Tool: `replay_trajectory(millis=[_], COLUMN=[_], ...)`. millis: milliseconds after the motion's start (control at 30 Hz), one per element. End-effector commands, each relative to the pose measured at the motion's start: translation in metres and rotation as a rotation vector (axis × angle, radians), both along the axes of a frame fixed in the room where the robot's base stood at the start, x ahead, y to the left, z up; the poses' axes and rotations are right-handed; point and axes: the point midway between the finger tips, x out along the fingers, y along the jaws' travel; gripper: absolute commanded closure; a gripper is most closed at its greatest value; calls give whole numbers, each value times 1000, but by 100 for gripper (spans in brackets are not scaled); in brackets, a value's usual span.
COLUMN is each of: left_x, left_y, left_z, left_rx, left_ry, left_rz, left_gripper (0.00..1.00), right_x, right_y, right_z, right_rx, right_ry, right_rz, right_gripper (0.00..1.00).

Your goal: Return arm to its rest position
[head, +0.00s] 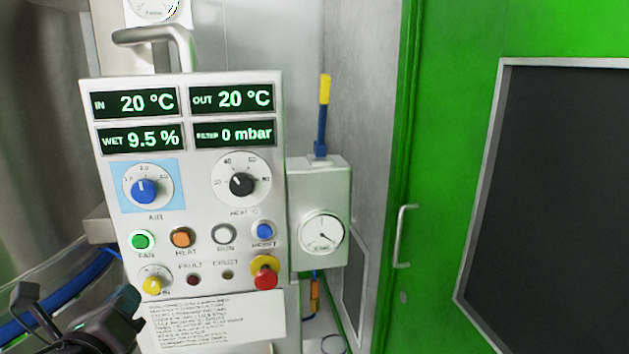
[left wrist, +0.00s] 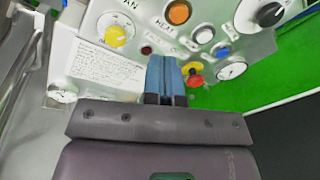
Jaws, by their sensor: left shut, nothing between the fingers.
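My left gripper shows in the left wrist view (left wrist: 163,62) with its two blue fingers together, shut and empty. In the head view part of my left arm and gripper (head: 112,318) is at the lower left corner, in front of the lower left of the control panel (head: 185,215). The fingertips are hard to make out there. In the left wrist view the fingers point towards the panel's lower part, near the red and yellow stop button (left wrist: 193,73); whether they touch it I cannot tell. My right gripper is not in view.
The panel carries lit displays, a blue AIR knob (head: 144,191), a black heat knob (head: 241,185) and several buttons. A gauge box (head: 320,165) with a yellow-tipped blue lever (head: 323,115) stands to its right. A green door (head: 450,50) with a handle (head: 404,236) is further right.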

Motion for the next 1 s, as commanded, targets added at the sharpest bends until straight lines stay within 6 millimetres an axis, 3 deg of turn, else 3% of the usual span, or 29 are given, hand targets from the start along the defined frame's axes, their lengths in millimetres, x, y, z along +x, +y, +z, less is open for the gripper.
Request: replay_trajectory(millis=[267,533,800,1000], left_x=[24,21,-21,-77], left_y=[-15,-21,-17,-15], left_z=[-40,-129,-232,-306], left_rx=[-669,-1501,-2150,-2370], left_ry=[78,220,230,158], left_rz=[-101,-21,226,479], left_gripper=[100,100,100,100], right_x=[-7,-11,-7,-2], right_y=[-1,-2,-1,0], right_z=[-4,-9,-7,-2], right_rx=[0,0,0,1], right_ry=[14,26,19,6], right_rz=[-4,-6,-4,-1], right_gripper=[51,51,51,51])
